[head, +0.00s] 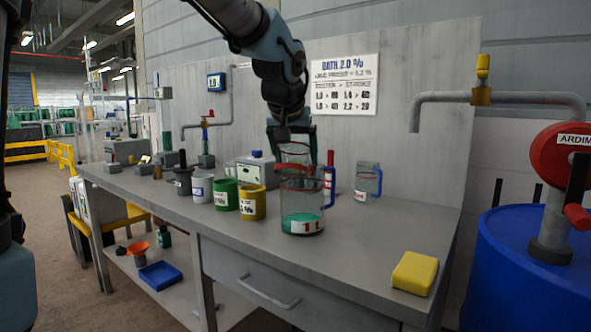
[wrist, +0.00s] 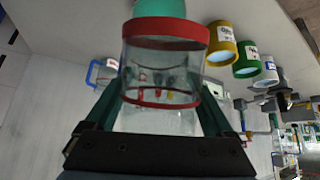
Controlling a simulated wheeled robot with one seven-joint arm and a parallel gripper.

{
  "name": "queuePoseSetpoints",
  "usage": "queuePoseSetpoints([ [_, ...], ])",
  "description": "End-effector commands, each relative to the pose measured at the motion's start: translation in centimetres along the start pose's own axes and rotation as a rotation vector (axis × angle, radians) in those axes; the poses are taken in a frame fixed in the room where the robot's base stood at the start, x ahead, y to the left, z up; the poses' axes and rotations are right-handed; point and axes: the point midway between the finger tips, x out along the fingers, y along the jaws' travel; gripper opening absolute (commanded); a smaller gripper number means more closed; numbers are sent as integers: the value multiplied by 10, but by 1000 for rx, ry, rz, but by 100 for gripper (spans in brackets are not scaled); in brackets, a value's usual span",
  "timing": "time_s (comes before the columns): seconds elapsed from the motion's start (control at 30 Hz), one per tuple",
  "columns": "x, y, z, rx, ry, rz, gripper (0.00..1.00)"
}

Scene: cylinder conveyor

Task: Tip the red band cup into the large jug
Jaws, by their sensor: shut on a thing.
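The red band cup (head: 295,154) is a clear vessel with red trim. My gripper (head: 291,137) is shut on it and holds it directly above the large jug. In the wrist view the clear cup (wrist: 160,120) sits between the two fingers. The large jug (head: 302,204) stands upright on the bench; it is clear, with a red rim, a blue handle at its right, a white label and green liquid low inside. The cup's lower end is close to the jug's mouth; I cannot tell whether they touch. The cup's tilt and contents are unclear.
A smaller clear jug (head: 367,181) with a blue handle stands behind at the right. The yellow cup (head: 252,203), green cup (head: 225,195) and white cup (head: 202,189) stand close at the left. A yellow block (head: 414,273) lies at the front right; the bench between is clear.

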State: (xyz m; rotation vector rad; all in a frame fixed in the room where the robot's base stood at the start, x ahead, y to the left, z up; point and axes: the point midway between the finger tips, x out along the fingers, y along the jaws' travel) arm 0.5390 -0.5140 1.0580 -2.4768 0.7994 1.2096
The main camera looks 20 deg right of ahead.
Motion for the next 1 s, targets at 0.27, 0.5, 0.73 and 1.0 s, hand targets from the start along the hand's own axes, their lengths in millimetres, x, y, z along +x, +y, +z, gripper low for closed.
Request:
queuePoseSetpoints([
  [0.27, 0, 0, 0, -1, 17, 0, 0],
  [0.5, 3, 0, 2, -1, 34, 1, 0],
  [0.73, 7, 0, 2, 0, 100, 0, 0],
  [1.0, 8, 0, 0, -1, 177, 1, 0],
])
